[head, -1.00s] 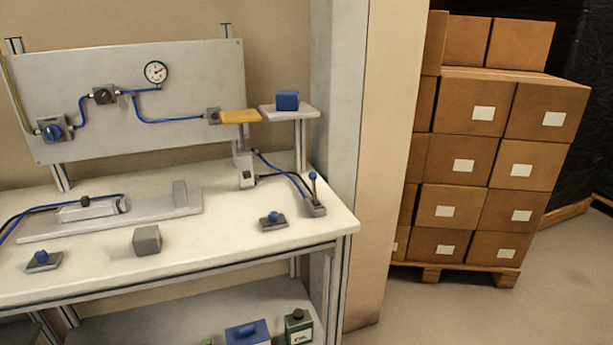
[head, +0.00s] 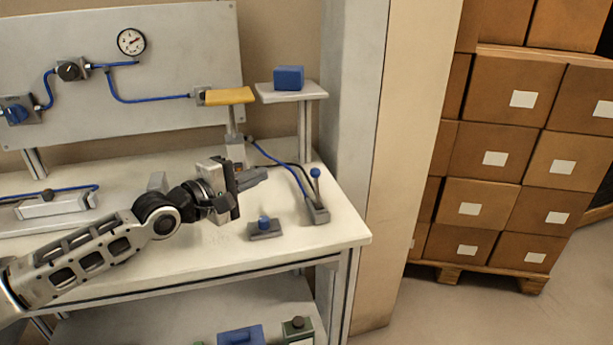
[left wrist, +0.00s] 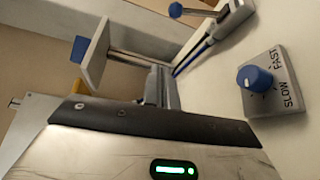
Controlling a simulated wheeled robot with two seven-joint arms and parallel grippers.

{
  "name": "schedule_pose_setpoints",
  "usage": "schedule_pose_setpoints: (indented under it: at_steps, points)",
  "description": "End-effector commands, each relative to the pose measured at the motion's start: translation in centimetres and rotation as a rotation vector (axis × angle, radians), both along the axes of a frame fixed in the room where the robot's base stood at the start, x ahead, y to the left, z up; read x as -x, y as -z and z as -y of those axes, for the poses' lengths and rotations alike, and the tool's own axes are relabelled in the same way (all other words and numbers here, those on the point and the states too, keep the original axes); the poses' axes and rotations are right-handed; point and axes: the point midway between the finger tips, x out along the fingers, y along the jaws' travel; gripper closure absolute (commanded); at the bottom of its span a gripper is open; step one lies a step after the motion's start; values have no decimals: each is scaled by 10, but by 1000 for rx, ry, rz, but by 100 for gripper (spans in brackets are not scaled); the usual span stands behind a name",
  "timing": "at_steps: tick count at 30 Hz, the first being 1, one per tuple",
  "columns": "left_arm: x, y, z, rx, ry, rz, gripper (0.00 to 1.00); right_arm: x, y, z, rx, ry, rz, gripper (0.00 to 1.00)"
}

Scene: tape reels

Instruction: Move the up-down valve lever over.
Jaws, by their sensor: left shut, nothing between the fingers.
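The valve lever (head: 317,185) is a thin metal rod with a blue ball on top. It stands up from a grey base (head: 318,213) at the right end of the white workbench. In the left wrist view the lever's blue ball (left wrist: 175,9) is at the top edge, with its base (left wrist: 236,14) to the right. My left gripper (head: 258,175) is shut and empty. It is over the bench, left of the lever and apart from it. In the left wrist view its grey fingers (left wrist: 160,88) show beyond the dark palm edge. My right gripper is not in view.
A blue SLOW/FAST knob (head: 264,224) sits just below my left gripper; it also shows in the wrist view (left wrist: 255,78). A yellow plate (head: 229,96) and a white stand (head: 291,91) with a blue block (head: 289,78) rise behind. Stacked cartons (head: 510,150) are at right.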

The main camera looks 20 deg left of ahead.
Motion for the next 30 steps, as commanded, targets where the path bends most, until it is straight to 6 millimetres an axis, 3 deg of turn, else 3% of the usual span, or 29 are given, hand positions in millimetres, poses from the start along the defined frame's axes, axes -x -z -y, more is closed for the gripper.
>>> schedule_pose_setpoints:
  at_steps: [5,17,30]
  points:
    - [0,7,0,0,0,1,100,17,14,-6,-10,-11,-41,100]
    - [-6,7,3,0,1,2,100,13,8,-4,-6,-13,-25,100]
    - [-66,11,33,-1,1,4,100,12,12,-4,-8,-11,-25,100]
